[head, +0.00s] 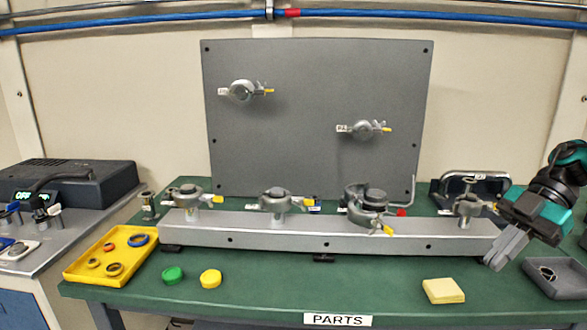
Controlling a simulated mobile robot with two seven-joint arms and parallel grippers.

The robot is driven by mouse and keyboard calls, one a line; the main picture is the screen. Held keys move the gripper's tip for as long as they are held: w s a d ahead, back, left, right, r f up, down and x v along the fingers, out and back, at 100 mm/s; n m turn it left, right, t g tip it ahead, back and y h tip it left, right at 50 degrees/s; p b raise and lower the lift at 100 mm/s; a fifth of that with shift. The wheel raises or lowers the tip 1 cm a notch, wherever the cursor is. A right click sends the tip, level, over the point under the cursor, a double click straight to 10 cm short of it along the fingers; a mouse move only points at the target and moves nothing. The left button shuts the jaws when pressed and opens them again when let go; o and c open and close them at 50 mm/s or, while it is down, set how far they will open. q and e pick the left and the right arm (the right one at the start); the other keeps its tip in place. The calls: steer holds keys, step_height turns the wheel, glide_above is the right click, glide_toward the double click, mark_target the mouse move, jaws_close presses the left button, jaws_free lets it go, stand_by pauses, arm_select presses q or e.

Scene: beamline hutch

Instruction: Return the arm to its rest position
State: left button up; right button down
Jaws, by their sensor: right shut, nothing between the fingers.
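My right gripper (497,258) comes in from the right edge on its black and teal arm. Its grey fingers are shut and empty, pointing down and left beside the right end of the grey rail (270,232). They overlap the rail's end in the picture; I cannot tell whether they touch it. My left gripper is not in view.
Clamps stand along the rail, the rightmost (468,205) close to my gripper. A dark tray (565,290) lies below my arm. A yellow tray (75,272), green cap (173,275), yellow cap (210,279) and yellow pad (443,290) lie on the green table (330,280). A grey panel (310,110) stands behind.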

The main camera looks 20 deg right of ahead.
steer(key=s+a+f+m+t+y, duration=0.2)
steer(key=a+f+m+t+y, duration=0.15)
steer(key=a+f+y, duration=0.5)
steer(key=s+a+f+m+t+y, duration=0.3)
steer(key=a+f+t+y, duration=0.15)
steer(key=a+f, duration=0.6)
steer(key=w+f+m+t+h, duration=0.5)
steer(key=w+t+h, duration=0.15)
steer(key=h, duration=0.65)
steer(key=s+d+f+g+h, duration=0.2)
steer(key=s+f+g+h, duration=0.2)
steer(key=s+f+h, duration=0.4)
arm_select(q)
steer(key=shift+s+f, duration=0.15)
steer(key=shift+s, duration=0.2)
arm_select(e)
steer(key=w+a+f+m+y, duration=0.1)
steer(key=a+m, duration=0.3)
steer(key=a, duration=0.6)
steer(key=shift+m, duration=0.35)
